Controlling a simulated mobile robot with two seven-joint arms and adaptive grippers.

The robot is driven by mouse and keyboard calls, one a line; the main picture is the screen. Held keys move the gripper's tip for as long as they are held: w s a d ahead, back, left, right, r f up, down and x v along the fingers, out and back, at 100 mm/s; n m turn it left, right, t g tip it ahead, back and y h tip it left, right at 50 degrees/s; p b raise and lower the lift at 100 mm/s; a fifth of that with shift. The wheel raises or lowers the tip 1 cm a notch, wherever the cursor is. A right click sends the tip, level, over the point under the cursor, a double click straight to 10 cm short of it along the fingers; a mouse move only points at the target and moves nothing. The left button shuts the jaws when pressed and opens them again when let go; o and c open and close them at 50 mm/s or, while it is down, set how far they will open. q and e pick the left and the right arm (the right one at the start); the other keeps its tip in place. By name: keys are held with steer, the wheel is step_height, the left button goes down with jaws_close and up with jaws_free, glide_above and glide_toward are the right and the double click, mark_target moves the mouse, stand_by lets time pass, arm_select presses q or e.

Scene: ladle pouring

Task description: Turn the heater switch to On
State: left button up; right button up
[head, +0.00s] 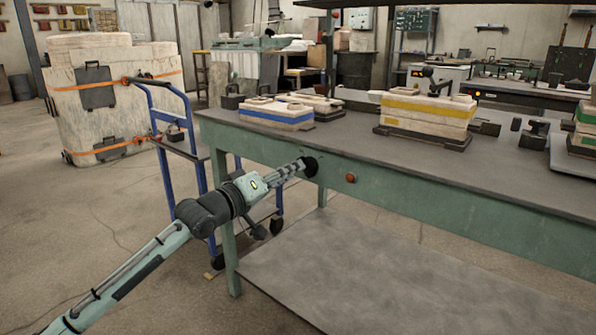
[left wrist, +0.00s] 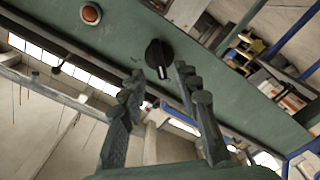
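The heater switch is a round black knob (head: 311,166) on the front edge of the green table (head: 430,203). My left gripper (head: 301,165) reaches the knob from the left. In the left wrist view its two fingers (left wrist: 160,80) are spread, with the knob just beyond and between the tips. I cannot tell whether a fingertip touches it. An orange-brown round light or button (head: 351,178) sits right of the knob. My right gripper is out of view.
Casting molds with blue (head: 276,115) and yellow (head: 428,115) bands stand on the table. A blue hand cart (head: 168,120) stands close behind my left arm. A lower shelf (head: 350,265) lies under the table. The floor at the left front is clear.

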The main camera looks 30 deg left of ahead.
mark_target(307, 167)
arm_select(q)
steer(key=w, duration=0.3)
steer(key=shift+d, duration=0.3)
jaws_close()
